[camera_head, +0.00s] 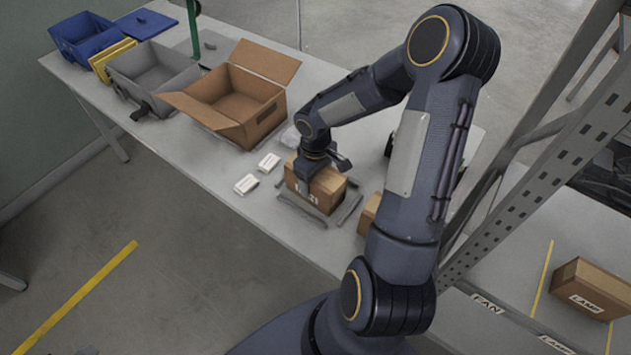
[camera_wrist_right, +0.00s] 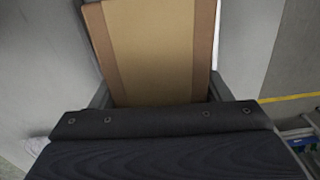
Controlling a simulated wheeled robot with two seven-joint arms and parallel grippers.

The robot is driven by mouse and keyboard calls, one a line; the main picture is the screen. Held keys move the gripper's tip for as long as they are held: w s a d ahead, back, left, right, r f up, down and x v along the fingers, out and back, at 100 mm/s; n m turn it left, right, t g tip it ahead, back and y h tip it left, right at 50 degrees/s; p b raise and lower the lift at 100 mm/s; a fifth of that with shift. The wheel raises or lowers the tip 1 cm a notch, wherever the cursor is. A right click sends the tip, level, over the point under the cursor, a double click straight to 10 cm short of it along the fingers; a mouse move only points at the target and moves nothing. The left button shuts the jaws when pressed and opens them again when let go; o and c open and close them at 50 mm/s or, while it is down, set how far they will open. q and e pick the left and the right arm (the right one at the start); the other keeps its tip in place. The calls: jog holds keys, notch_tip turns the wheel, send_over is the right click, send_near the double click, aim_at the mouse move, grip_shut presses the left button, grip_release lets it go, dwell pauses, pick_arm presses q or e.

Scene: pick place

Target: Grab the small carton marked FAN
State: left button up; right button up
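A small brown carton (camera_head: 322,192) stands on the grey table, in a low grey frame or mat (camera_head: 345,210). Its white label is partly visible but too small to read. My right gripper (camera_head: 322,168) is over it from above, with a finger at each side. In the right wrist view the carton's taped top (camera_wrist_right: 155,50) fills the space between the fingers of the gripper (camera_wrist_right: 160,95). Whether the fingers press on it I cannot tell. A second brown carton (camera_head: 368,214) is partly hidden behind my right arm. My left gripper is not in view.
An open cardboard box (camera_head: 240,100) stands left of the carton, with grey (camera_head: 155,75) and blue bins (camera_head: 85,35) beyond. Two small white packs (camera_head: 246,184) lie nearby.

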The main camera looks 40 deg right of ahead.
jog(key=c, duration=0.7)
jog(key=shift+c, duration=0.6)
jog(key=shift+r, duration=0.15)
